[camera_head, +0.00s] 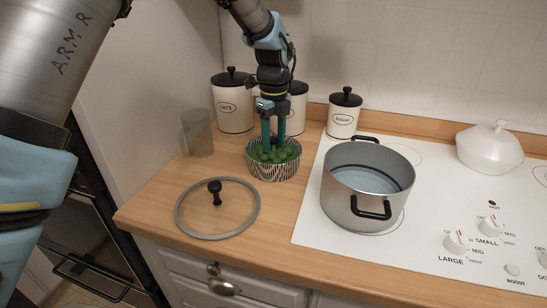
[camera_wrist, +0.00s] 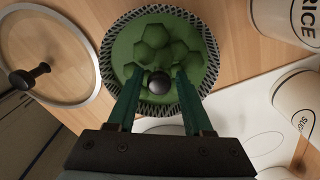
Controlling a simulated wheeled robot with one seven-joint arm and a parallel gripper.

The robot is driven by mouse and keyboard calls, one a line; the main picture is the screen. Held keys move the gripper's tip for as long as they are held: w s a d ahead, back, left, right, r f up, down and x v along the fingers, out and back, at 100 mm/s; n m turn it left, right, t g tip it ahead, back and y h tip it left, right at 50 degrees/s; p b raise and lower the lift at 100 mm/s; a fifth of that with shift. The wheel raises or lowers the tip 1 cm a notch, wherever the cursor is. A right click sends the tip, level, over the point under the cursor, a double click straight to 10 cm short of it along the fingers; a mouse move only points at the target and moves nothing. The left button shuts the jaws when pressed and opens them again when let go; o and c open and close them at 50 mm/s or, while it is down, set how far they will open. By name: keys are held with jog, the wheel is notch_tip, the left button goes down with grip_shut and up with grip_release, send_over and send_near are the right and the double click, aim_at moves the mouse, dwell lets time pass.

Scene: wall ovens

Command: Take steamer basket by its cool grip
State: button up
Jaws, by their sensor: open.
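The steamer basket (camera_head: 272,174) is a round basket with a black-and-white patterned side, standing on the wooden counter and filled with green pieces. A round black knob (camera_wrist: 159,83), its grip, rises from the middle of the green filling in the wrist view. My gripper (camera_head: 273,148) points down over the basket with its fingertips low at the filling. In the wrist view the two green fingers are apart, one on each side of the knob. I cannot tell whether either finger touches it. In the head view the fingers hide the knob.
A glass lid (camera_head: 217,208) with a black knob lies left in front of the basket. A tinted glass (camera_head: 197,133) and black-lidded canisters (camera_head: 233,108) stand behind. An open grey pot (camera_head: 368,183) with water sits on the white hob (camera_head: 420,235) to the right, near a white lidded dish (camera_head: 490,148).

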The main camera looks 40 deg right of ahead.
aim_at(273, 153)
jog(key=shift+f+p, duration=0.3)
jog(key=shift+f, duration=1.15)
jog(key=shift+c, duration=0.3)
grip_shut()
jog(key=shift+r, duration=0.1)
